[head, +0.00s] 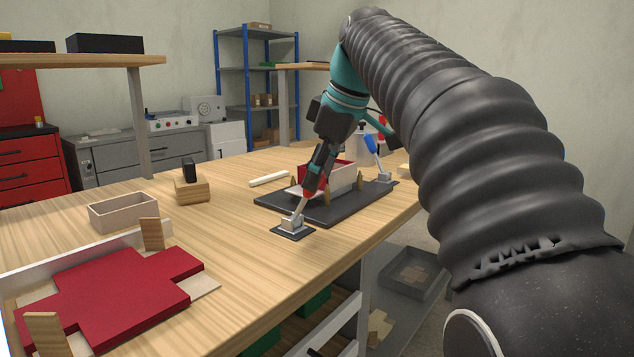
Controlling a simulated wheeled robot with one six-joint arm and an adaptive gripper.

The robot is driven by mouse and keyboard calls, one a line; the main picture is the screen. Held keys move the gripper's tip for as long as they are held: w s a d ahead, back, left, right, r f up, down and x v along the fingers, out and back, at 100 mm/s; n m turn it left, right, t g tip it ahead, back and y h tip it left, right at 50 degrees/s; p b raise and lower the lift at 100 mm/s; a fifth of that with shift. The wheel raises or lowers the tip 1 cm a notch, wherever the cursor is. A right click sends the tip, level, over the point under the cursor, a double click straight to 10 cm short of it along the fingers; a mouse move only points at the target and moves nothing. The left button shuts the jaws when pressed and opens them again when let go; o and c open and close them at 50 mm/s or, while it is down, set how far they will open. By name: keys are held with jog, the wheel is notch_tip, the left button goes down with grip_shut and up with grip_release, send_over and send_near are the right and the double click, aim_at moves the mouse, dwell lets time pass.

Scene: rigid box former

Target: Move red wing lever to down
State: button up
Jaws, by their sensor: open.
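The red wing lever (311,187) rises from a small metal bracket on a dark square plate (293,232) at the near left end of the box former. Its pale stem leans up and to the right, and its red grip is at the top. My gripper (314,178) is open and comes down from above at the red grip. The fingers partly hide the grip, and I cannot tell whether they touch it. A blue lever (371,145) stands raised on its own bracket (384,178) at the right end of the former.
The dark former base (335,208) carries a red-lined box (343,176) close beside my gripper. A red cross-shaped blank (110,290) lies in a tray at the front left. A pale open box (124,210) and a wooden block (192,190) stand on the table.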

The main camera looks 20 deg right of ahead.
jog(key=shift+x, duration=0.85)
